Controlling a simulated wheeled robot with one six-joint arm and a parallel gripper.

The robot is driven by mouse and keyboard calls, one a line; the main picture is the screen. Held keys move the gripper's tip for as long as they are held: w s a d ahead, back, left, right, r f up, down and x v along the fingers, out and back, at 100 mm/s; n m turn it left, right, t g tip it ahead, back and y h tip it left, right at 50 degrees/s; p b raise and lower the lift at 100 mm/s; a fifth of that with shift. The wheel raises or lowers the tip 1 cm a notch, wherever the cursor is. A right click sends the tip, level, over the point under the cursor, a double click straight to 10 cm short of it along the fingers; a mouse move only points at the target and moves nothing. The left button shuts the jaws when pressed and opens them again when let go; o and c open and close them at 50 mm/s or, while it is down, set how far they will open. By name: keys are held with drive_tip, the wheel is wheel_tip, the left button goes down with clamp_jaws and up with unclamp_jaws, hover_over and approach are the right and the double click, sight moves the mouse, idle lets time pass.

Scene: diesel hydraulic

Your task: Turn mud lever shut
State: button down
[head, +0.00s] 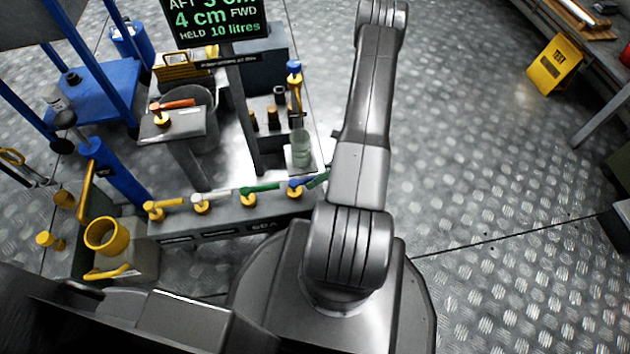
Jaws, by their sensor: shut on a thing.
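Several short levers stand in a row on a long grey manifold (225,225): a yellow one (167,205), a white one (202,201), a green one (260,188) and a blue one (299,185). A further green handle end shows beside the blue lever, partly behind my arm. An orange-red lever (173,104) lies on a separate grey box. I cannot read which lever is the mud one. My arm rises from its base and leaves at the top edge. My gripper is not in view, so its hold does not show.
A dark screen (213,22) reads "4 cm FWD" and "HELD 10 litres". A yellow ring-topped cup (106,235) and a blue pump post (115,174) stand at left. A yellow sign (555,66) stands at upper right. The plate floor right of my arm is clear.

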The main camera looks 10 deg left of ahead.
drive_tip(key=c, duration=1.3)
unclamp_jaws()
drive_tip(key=shift+c, duration=0.2)
drive_tip(key=shift+w, duration=0.1)
drive_tip(key=p+v, duration=0.3)
drive_tip(key=v, duration=1)
drive_tip(key=shift+w+d, duration=0.2)
drive_tip(key=shift+d, duration=0.05)
drive_tip(key=shift+r, duration=0.1)
drive_tip(key=b+x, duration=0.3)
drive_tip(key=x, duration=1.1)
drive_tip(key=shift+d, duration=0.1)
